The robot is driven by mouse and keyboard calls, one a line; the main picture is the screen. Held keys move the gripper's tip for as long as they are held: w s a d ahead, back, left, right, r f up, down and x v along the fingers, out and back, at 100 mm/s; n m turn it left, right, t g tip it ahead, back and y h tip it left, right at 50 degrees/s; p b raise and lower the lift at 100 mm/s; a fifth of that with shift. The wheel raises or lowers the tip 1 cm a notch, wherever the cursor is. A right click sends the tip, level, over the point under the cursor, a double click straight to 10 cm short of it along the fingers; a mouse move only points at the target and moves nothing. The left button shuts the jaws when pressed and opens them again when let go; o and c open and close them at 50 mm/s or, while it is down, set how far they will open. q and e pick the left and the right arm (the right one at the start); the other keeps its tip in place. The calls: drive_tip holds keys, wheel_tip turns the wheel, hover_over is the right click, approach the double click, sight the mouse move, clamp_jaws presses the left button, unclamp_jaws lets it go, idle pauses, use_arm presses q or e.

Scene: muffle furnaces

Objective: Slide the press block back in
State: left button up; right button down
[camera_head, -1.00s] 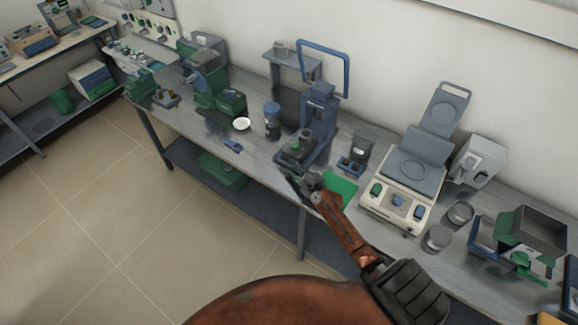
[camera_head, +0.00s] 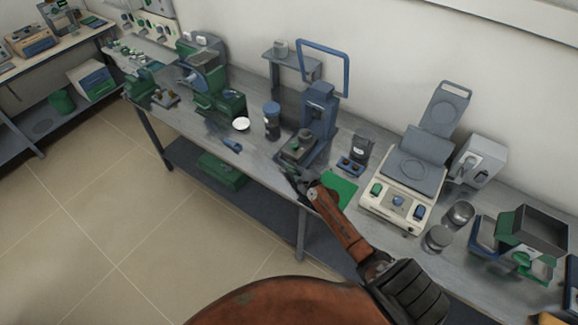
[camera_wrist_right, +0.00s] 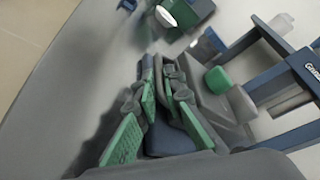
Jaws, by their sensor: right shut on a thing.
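The press (camera_head: 318,110), with a blue column and a grey base, stands near the front edge of the bench. My right gripper (camera_head: 293,174) is at the front of the press base. In the right wrist view my right gripper (camera_wrist_right: 162,75) has its green-padded fingers shut on a dark blue-grey piece, which looks like the press block (camera_wrist_right: 165,140). The fingers hide much of it, and I cannot tell how far it sits from its seat. A green knob (camera_wrist_right: 218,78) and a grey cylinder show beside the fingers. My left gripper is not in view.
A green mat (camera_head: 340,190) lies right of my gripper, and a cream instrument (camera_head: 398,200) stands farther right. A dark jar with a blue lid (camera_head: 272,120) and a white dish (camera_head: 241,124) stand left of the press. The bench's front edge runs close below my gripper.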

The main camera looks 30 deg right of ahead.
sight(307, 151)
idle(0.5)
drive_tip(key=shift+w+d+f+b, duration=0.1)
drive_tip(key=shift+w+d+b, duration=0.05)
drive_tip(key=shift+d+b, duration=0.25)
drive_tip(key=w+d+b, duration=0.1)
drive_tip(key=d+b, duration=0.1)
drive_tip(key=d, duration=0.1)
drive_tip(key=w+d+b, duration=0.1)
drive_tip(key=d+b, duration=0.2)
drive_tip(key=w+d+b, duration=0.1)
drive_tip(key=d+b, duration=0.1)
drive_tip(key=d, duration=0.1)
drive_tip(key=shift+w+d+f+b, duration=0.15)
drive_tip(key=shift+w+f+b, duration=0.05)
drive_tip(key=shift+w+b, duration=0.2)
drive_tip(key=shift+w+d, duration=0.15)
drive_tip(key=shift+d, duration=0.15)
drive_tip(key=shift+d+r, duration=0.2)
drive_tip(key=shift+r, duration=0.2)
drive_tip(key=c, duration=2.2)
unclamp_jaws()
drive_tip(key=shift+w+d+f, duration=0.1)
drive_tip(key=shift+o, duration=0.9)
